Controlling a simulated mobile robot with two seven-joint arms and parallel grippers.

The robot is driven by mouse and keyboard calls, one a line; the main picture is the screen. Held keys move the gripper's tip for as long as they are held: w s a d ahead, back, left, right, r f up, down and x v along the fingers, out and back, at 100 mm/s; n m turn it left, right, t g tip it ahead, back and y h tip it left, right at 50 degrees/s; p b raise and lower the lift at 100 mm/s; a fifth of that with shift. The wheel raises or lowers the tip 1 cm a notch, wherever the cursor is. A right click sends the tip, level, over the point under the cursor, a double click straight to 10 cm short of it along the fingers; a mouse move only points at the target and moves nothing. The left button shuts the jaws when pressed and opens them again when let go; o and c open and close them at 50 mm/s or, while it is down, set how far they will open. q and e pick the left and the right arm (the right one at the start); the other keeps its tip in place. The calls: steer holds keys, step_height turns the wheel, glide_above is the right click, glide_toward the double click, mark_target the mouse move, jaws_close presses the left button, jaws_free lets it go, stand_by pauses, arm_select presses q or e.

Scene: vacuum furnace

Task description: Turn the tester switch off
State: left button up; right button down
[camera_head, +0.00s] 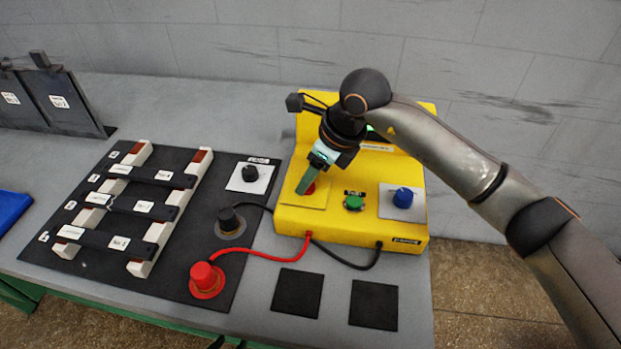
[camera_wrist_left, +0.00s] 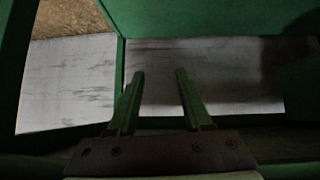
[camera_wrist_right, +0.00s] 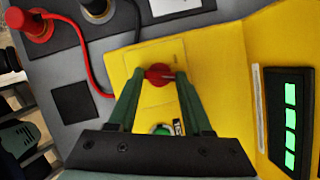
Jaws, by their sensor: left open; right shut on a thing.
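The yellow tester (camera_head: 350,222) stands on the grey bench and also shows in the right wrist view (camera_wrist_right: 222,60). Its red switch knob (camera_wrist_right: 159,75) sits on a yellow plate at the tester's left side. My right gripper (camera_wrist_right: 158,80) is shut on the red knob, with one green finger on each side of it. In the head view the right gripper (camera_head: 306,188) comes down onto the knob and hides most of it. My left gripper (camera_wrist_left: 160,75) is open and empty, low among green frame members.
The tester also has a green button (camera_head: 354,202) and a blue knob (camera_head: 403,197). Red (camera_head: 262,252) and black (camera_head: 345,262) cables run to terminals on the dark board (camera_head: 110,275) at left. Two black square pads (camera_head: 297,293) lie in front.

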steer(key=shift+w+f+n+g+b, duration=0.15)
steer(key=shift+n+g+b, duration=0.15)
steer(key=shift+n+b, duration=0.45)
steer(key=shift+n+y, duration=0.3)
steer(key=shift+n, duration=0.35)
steer(key=n+g+b, duration=0.1)
steer(key=n, duration=0.1)
steer(key=shift+w+n, duration=0.1)
steer(key=shift+n, duration=0.2)
steer(key=shift+w+r+n+g, duration=0.15)
steer(key=shift+n+g, duration=0.45)
steer(key=shift+n, duration=0.6)
arm_select(q)
steer(key=shift+w+d+f+h+b, duration=0.2)
steer(key=shift+w+d+f, duration=0.1)
steer(key=shift+d+f, duration=0.2)
steer(key=shift+w+d+f+h+b, duration=0.15)
steer(key=shift+w+d+f, duration=0.15)
steer(key=shift+d+f, duration=0.15)
arm_select(e)
steer(key=shift+n+g, duration=0.4)
steer(key=shift+n, duration=0.5)
arm_select(q)
steer(key=shift+s+f, duration=0.1)
arm_select(e)
steer(key=shift+c, duration=1.6)
jaws_free()
steer(key=shift+r, duration=0.1)
